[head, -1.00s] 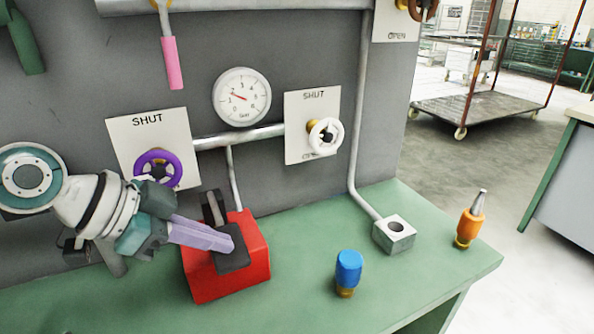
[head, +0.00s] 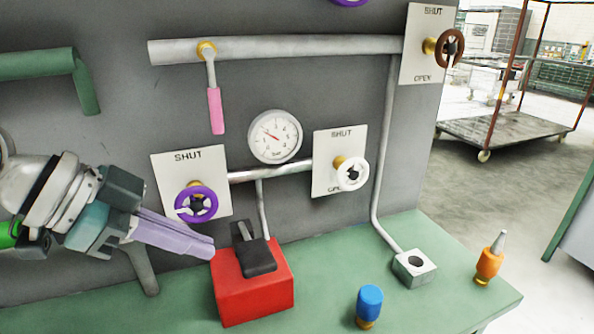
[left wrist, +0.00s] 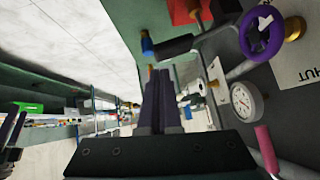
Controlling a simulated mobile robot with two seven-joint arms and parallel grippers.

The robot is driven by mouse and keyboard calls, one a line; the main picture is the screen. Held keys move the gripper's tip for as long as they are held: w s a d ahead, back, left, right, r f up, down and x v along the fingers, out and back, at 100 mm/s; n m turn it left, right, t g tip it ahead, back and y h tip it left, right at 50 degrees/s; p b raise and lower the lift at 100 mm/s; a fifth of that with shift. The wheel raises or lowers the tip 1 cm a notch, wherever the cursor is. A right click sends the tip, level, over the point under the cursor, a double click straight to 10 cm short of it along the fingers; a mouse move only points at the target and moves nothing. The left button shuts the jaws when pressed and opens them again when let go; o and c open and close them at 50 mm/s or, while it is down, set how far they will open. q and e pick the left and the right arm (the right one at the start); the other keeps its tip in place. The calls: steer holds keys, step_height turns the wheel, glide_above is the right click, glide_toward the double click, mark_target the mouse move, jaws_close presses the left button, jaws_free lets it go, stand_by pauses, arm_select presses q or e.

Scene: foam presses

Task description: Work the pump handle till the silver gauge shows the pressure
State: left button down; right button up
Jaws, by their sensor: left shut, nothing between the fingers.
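The red pump (head: 252,292) sits on the green bench, with its black handle (head: 258,257) on top. My left gripper (head: 212,252) is shut and empty, its lilac fingers just left of the handle and apparently apart from it. The silver gauge (head: 275,137) is on the grey panel above the pump; its red needle points to the upper left, among the low marks, and the exact reading is too small to tell. In the left wrist view the gauge (left wrist: 243,103) is right of the fingers (left wrist: 158,75), and the red pump (left wrist: 185,10) is at the top. My right gripper is not in view.
A purple wheel (head: 197,204) and a white wheel (head: 351,173) are on SHUT plates beside the gauge. A pink lever (head: 215,110) hangs above. A blue-capped piece (head: 369,305), a metal block (head: 415,268) and an orange piece (head: 489,262) stand to the right on the bench.

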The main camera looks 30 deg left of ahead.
arm_select(q)
steer(key=shift+v, duration=0.8)
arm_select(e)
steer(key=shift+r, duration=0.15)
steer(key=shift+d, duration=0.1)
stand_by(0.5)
